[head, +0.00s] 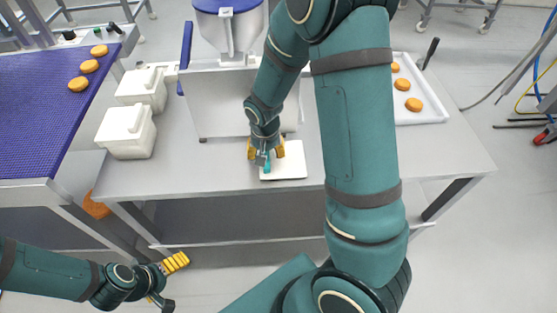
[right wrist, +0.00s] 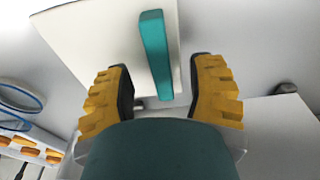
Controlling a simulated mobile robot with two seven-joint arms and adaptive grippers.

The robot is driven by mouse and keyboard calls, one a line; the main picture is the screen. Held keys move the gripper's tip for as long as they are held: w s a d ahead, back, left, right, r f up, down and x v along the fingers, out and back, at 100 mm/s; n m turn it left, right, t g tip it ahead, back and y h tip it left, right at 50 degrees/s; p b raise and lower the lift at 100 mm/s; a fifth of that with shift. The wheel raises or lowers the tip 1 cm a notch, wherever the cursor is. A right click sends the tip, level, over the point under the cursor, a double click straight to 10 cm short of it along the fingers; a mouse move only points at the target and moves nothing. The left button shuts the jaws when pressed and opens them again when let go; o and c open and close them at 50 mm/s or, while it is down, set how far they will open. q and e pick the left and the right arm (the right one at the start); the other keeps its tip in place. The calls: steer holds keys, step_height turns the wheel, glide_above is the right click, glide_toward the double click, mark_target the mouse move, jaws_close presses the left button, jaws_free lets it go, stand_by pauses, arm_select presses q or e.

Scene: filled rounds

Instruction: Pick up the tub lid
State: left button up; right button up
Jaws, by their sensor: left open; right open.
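The tub lid (head: 291,163) is a flat white square piece with a teal bar handle on top. It lies on the steel table near its front edge, and the right wrist view shows it with its handle (right wrist: 155,55). My right gripper (head: 265,152) is over the lid, open. In the right wrist view its yellow fingers (right wrist: 160,82) are on either side of the handle with gaps on both sides. My left gripper (head: 172,283) is open and empty, low in front of the table, away from the lid. My right gripper hides part of the lid.
Two white lidded tubs (head: 122,147) stand on the table's left. A machine with a blue-topped hopper (head: 229,30) stands behind the lid. A white tray (head: 422,115) with orange-brown rounds is at right. A blue conveyor (head: 40,110) carries several rounds. The table's front right is clear.

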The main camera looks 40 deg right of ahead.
step_height(320, 180, down, 2)
steer(key=shift+w+f, duration=0.1)
steer(key=shift+w, duration=0.05)
jaws_close()
steer(key=shift+r, duration=0.2)
